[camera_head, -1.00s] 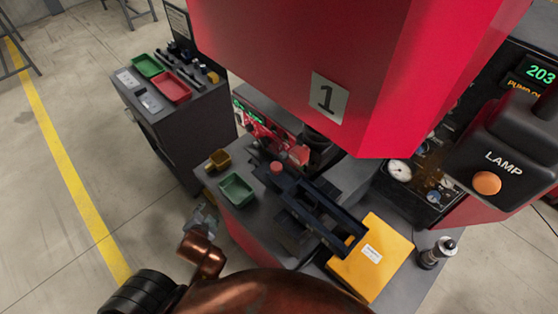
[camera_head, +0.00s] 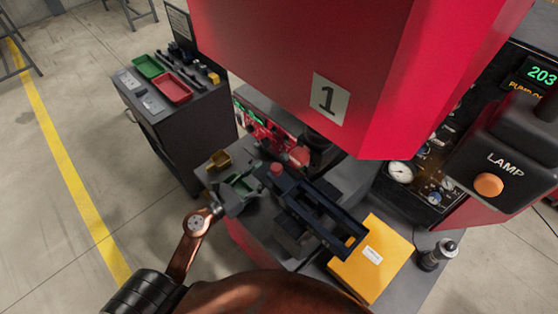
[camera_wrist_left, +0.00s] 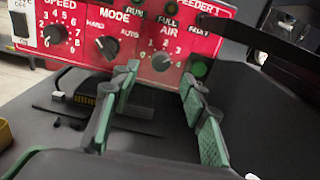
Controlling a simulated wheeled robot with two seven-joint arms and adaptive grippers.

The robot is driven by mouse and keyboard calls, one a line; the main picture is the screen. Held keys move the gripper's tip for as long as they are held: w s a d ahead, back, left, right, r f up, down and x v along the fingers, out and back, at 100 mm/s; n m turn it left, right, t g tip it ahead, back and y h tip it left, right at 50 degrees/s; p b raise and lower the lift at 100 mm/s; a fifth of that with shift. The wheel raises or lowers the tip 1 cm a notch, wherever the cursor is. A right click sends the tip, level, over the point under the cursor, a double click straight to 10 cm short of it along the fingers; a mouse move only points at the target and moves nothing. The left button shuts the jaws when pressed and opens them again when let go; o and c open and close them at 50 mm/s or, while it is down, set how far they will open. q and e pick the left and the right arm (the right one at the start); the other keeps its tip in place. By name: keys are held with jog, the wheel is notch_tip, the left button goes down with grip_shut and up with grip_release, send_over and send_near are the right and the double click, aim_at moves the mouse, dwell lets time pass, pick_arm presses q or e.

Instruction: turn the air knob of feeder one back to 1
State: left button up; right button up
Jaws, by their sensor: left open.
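The air knob (camera_wrist_left: 161,61) is a round black knob on feeder one's red panel (camera_wrist_left: 120,42), under the word AIR, with a number scale around it. I cannot clearly read where it points. The panel also shows in the head view (camera_head: 262,130), partly hidden by the red housing. My left gripper (camera_wrist_left: 160,77) is open and empty, its green-padded fingers pointing at the panel with the air knob between and beyond them, apart from it. My right gripper is not in view.
The mode knob (camera_wrist_left: 106,49) and speed knob (camera_wrist_left: 53,34) are left of the air knob; a green button (camera_wrist_left: 199,68) is right. A dark rail (camera_head: 320,212) stands right of my gripper. A yellow tray (camera_head: 219,160) and a yellow box (camera_head: 371,258) are on the bench.

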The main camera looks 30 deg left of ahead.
aim_at(282, 158)
pick_arm(q)
jog(key=p+x, duration=0.1)
jog(key=x, duration=0.6)
jog(key=shift+w+d+f, duration=0.1)
jog(key=shift+w+d, duration=0.15)
jog(key=shift+w, duration=0.05)
grip_shut()
